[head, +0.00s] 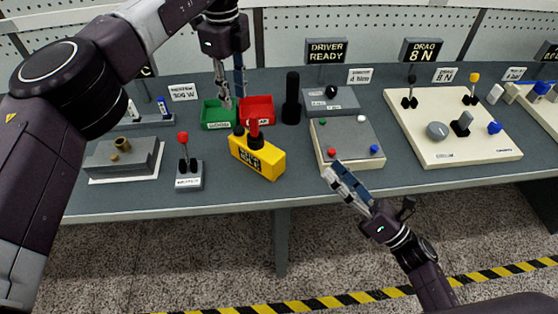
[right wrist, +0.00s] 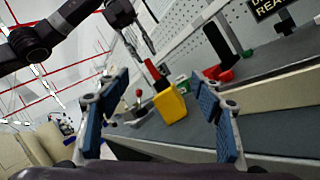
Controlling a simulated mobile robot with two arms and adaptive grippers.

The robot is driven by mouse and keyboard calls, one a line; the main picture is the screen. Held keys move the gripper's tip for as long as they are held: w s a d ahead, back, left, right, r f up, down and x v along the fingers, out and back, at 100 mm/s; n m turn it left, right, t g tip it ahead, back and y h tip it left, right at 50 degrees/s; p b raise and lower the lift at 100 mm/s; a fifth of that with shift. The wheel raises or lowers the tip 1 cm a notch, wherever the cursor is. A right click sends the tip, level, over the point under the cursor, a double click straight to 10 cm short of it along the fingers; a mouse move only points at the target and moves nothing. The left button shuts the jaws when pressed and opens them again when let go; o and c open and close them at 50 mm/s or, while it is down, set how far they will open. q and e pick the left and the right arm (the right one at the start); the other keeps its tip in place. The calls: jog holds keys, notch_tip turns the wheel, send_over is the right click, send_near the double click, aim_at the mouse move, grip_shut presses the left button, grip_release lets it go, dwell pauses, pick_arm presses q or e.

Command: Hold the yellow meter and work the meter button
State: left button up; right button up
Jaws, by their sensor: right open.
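The yellow meter (head: 258,158) stands upright on the table, with a dark label on its front and a red post and black knob on top. In the right wrist view the yellow meter (right wrist: 170,104) shows between the fingers, farther off. I cannot clearly tell which top part is the meter button. My left gripper (head: 232,98) points down behind the meter, over the bins; its fingers look apart and empty. My right gripper (head: 346,172) is open and empty at the table's front edge, right of the meter and apart from it. Its fingers frame the right wrist view (right wrist: 158,82).
A green bin (head: 217,120) and a red bin (head: 257,104) stand behind the meter. A red-knobbed lever box (head: 189,182) is to its left. A black post (head: 291,98) and a beige-edged console (head: 347,148) are to its right. Bare table lies before the meter.

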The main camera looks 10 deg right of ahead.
aim_at(280, 162)
jog(key=w+a+f+n+g, duration=0.1)
jog(key=w+a+n, duration=0.1)
jog(key=a, duration=0.2)
jog(key=w+a+n+g, duration=0.1)
jog(key=w+a+n, duration=0.2)
jog(key=a, duration=0.1)
jog(key=w+a+f+n+g+h, duration=0.1)
jog(key=w+a+n+g, duration=0.1)
jog(key=a+n, duration=0.1)
jog(key=shift+w+a+f, duration=0.25)
jog(key=shift+a+f, duration=0.1)
jog(key=shift+a, duration=0.3)
jog(key=shift+w+a+f, duration=0.25)
jog(key=shift+w+f, duration=0.1)
jog(key=x, duration=0.7)
jog(key=shift+w+a+f, duration=0.15)
jog(key=shift+w+a, duration=0.05)
jog(key=shift+w, duration=0.05)
pick_arm(q)
jog(key=shift+w, duration=0.1)
pick_arm(e)
jog(key=c, duration=1.4)
pick_arm(q)
grip_shut()
pick_arm(e)
jog(key=shift+c, duration=0.2)
